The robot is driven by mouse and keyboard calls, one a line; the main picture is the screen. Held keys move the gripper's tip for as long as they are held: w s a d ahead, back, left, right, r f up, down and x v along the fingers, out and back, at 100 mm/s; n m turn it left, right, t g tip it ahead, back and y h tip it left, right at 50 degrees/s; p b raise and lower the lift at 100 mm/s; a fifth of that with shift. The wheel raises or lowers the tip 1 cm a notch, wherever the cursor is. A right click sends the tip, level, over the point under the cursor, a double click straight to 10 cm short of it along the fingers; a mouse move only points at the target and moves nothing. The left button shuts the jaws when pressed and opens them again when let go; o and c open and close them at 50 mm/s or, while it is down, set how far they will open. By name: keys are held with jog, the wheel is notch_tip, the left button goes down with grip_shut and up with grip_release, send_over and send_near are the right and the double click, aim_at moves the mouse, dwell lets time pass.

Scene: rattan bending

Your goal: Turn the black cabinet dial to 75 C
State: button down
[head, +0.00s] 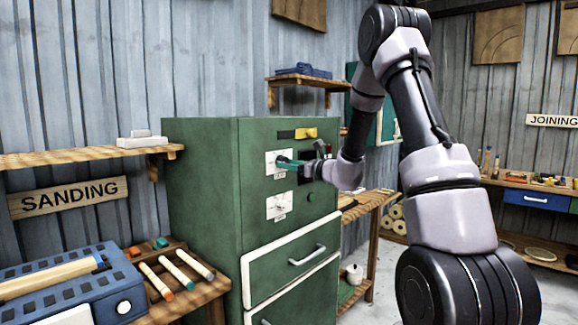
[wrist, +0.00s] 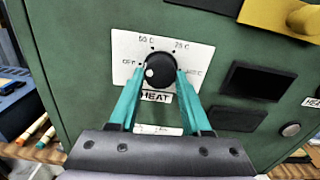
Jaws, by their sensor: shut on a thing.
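The black dial (wrist: 161,68) sits on a white plate (wrist: 122,46) marked OFF, 50 C, 75 C and a partly hidden fourth mark, with a HEAT label below. The dial's white dot is at its left side, towards OFF. My gripper (wrist: 159,74) has its two teal fingers on the dial's left and right sides, shut on it. In the head view my gripper (head: 287,162) reaches the upper white plate (head: 270,158) on the green cabinet (head: 203,190) and hides the dial.
A dark display (wrist: 255,81) and a round button (wrist: 291,129) are right of the plate. A yellow switch (wrist: 290,16) is at upper right. A second white plate (head: 280,207) and drawers (head: 292,257) are lower on the cabinet. A workbench (head: 190,292) stands at left.

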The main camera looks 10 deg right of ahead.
jog(key=m, duration=2.1)
jog(key=shift+s+a+r, duration=0.1)
jog(key=shift+s+r, duration=0.05)
jog(key=shift+m, duration=0.4)
jog(key=shift+c, duration=1.8)
grip_release()
jog(key=v, duration=1)
jog(key=shift+s+d, duration=0.2)
jog(key=shift+s, duration=0.1)
